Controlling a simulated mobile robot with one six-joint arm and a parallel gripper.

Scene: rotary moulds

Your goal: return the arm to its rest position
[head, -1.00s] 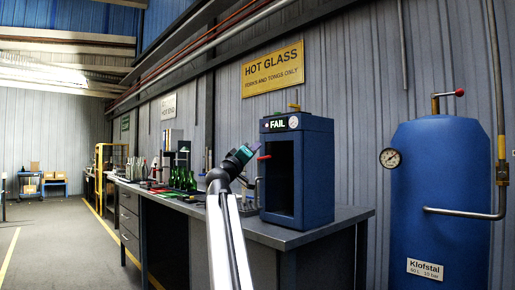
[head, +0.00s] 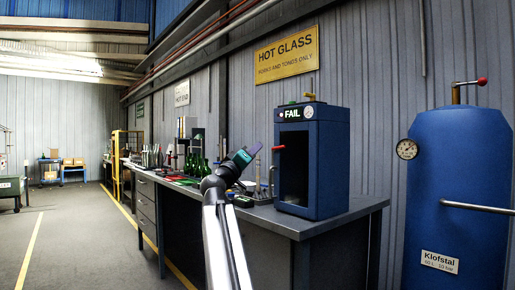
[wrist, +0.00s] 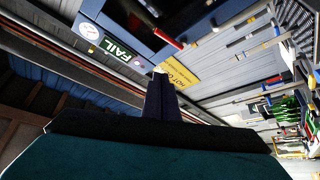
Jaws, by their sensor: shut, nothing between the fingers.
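My gripper (head: 254,149) is at the end of my raised arm in the head view, in front of the bench and to the left of a blue cabinet. In the wrist view my gripper (wrist: 160,76) shows its fingers together, with nothing between them. The gripper points up and to the right in the head view and appears apart from the cabinet and bench.
The blue test cabinet (head: 333,150) reads "FAIL" and has a dark opening and a red handle. It stands on the long bench (head: 300,222). Green bottles (head: 195,166) stand further back. A blue tank (head: 458,190) is at right. The floor (head: 75,250) at left is clear.

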